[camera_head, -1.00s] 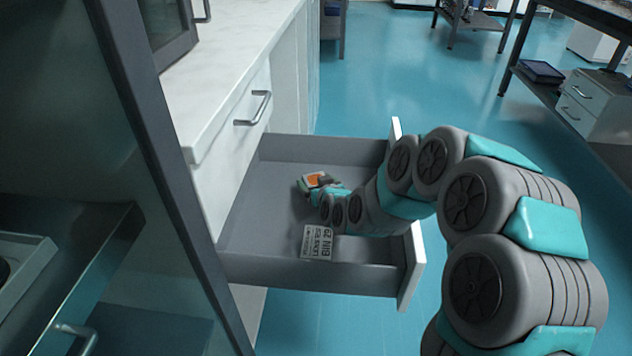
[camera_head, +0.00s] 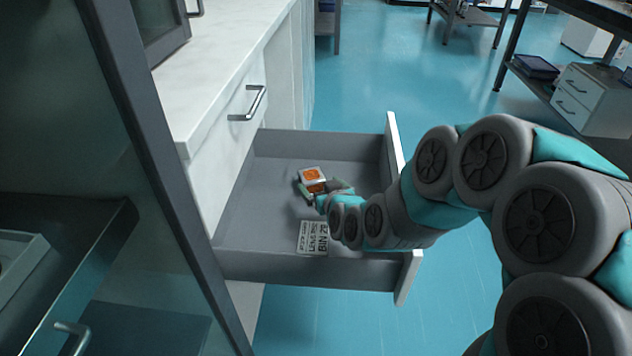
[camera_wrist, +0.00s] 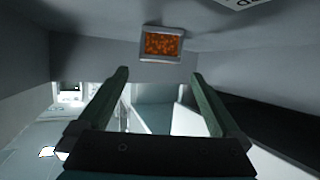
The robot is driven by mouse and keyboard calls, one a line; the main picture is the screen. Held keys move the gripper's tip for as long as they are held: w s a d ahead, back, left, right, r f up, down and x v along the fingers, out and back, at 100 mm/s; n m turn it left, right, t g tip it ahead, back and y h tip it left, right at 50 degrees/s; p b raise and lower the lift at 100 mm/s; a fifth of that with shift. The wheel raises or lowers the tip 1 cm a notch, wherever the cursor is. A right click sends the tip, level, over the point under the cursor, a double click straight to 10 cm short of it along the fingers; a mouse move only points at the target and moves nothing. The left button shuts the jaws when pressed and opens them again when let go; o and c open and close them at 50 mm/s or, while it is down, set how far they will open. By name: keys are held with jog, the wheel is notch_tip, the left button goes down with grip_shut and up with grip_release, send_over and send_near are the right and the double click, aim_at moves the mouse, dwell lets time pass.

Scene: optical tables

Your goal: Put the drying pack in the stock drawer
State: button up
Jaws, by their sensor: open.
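The drying pack (camera_head: 313,176), a small white packet with an orange window, is inside the open stock drawer (camera_head: 262,190). It also shows in the wrist view (camera_wrist: 162,44), above and beyond the fingertips. My gripper (camera_head: 322,192) is in the drawer beside the pack. In the wrist view my gripper (camera_wrist: 158,78) has its two green fingers wide apart with nothing between them. The pack looks clear of both fingers. Whether it rests fully on the drawer floor is hard to tell.
A label card (camera_head: 312,238) lies in the drawer near its side wall. A white counter (camera_head: 215,75) with a closed handled drawer stands above left. A dark-framed glass door (camera_head: 150,150) stands at the left. Blue floor is clear beyond the drawer.

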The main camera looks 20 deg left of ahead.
jog(key=shift+s+d+r+b, duration=0.15)
jog(key=shift+s+d+b, duration=0.35)
jog(key=shift+b, duration=0.55)
jog(key=shift+b+v, duration=1.2)
jog(key=shift+b, duration=0.2)
jog(key=shift+a+r, duration=0.15)
